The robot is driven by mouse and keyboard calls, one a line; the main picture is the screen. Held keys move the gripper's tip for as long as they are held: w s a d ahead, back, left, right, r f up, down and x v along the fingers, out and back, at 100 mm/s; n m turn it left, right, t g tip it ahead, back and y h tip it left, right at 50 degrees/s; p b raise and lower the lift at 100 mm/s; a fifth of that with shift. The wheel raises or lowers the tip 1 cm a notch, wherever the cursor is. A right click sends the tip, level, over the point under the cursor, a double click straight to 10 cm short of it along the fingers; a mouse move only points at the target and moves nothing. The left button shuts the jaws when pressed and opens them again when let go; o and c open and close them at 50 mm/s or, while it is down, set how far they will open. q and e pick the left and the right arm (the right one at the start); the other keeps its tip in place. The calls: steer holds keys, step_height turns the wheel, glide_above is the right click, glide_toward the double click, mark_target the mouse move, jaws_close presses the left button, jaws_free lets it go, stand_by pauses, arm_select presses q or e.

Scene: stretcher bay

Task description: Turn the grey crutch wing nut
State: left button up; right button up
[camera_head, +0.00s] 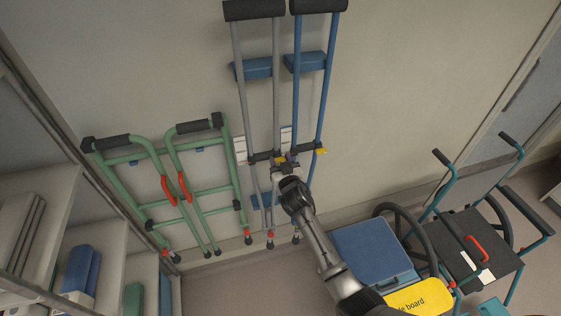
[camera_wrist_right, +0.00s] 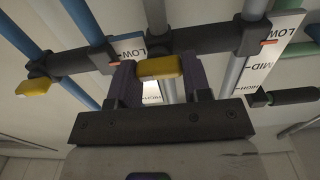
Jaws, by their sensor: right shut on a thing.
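The grey crutch (camera_head: 238,75) hangs upright on the wall, left of a blue crutch (camera_head: 298,90). Its yellow wing nut (camera_head: 280,160) sits on a dark crossbar at its lower part. In the right wrist view the nut (camera_wrist_right: 160,68) lies between the two fingers of my right gripper (camera_wrist_right: 158,80), which is shut on it. In the head view my right gripper (camera_head: 286,172) reaches up to the crossbar from below. An orange mark on the dark clamp (camera_wrist_right: 252,38) is beside "LOW" on a white scale card (camera_wrist_right: 265,65). My left gripper is not in view.
The blue crutch's own yellow wing nut (camera_head: 321,151) is close on the right. A green folding frame (camera_head: 165,190) stands at left. A blue box (camera_head: 372,252), a wheelchair (camera_head: 470,240) and a yellow board (camera_head: 418,298) are at lower right. Shelves (camera_head: 90,250) stand at far left.

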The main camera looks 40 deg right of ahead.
steer(key=shift+c, duration=1)
